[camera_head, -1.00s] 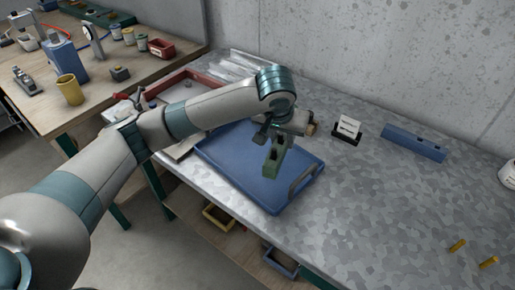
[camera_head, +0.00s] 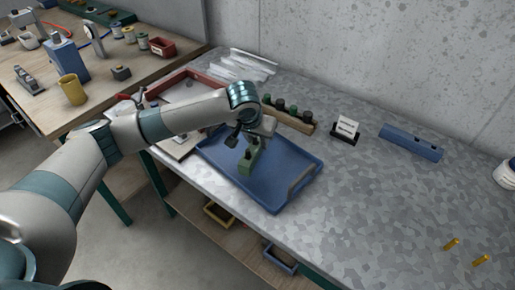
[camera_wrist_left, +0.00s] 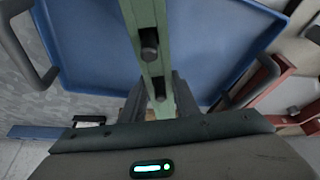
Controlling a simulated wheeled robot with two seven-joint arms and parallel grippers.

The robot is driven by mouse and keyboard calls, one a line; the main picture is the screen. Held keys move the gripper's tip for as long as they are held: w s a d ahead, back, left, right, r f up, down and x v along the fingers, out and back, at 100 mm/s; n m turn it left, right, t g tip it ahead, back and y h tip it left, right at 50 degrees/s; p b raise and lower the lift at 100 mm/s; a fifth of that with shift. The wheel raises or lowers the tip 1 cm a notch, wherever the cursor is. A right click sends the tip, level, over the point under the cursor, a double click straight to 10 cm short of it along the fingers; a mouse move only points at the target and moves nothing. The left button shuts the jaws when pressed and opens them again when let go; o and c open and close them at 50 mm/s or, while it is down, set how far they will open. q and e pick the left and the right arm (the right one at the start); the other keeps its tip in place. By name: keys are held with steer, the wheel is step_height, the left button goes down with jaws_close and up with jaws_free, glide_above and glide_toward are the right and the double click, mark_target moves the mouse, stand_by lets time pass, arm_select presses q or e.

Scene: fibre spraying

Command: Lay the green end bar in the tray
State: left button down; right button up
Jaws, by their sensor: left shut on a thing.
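The green end bar (camera_head: 249,158) is held in my left gripper (camera_head: 249,142), over the middle of the blue tray (camera_head: 275,206). In the left wrist view the bar (camera_wrist_left: 146,14) runs away between the two fingers (camera_wrist_left: 157,95), which are shut on it. It has dark round holes or pegs along its face. The blue tray (camera_wrist_left: 85,75) lies beneath it in that view. I cannot tell whether the bar touches the tray floor. My right gripper is not in view.
A wooden rack (camera_head: 292,119) with dark-topped pieces stands behind the tray. A small card holder (camera_head: 345,130) and a blue bar (camera_head: 411,142) lie to the right. A red-edged frame (camera_head: 180,82) lies left.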

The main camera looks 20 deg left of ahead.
arm_select(q)
step_height(320, 180, down, 3)
steer(key=shift+r+p, duration=0.2)
steer(key=shift+p, duration=0.4)
steer(key=shift+f, duration=0.5)
steer(key=shift+f, duration=0.1)
steer(key=c, duration=1.4)
jaws_free()
steer(key=shift+f, duration=0.1)
steer(key=shift+o, duration=0.2)
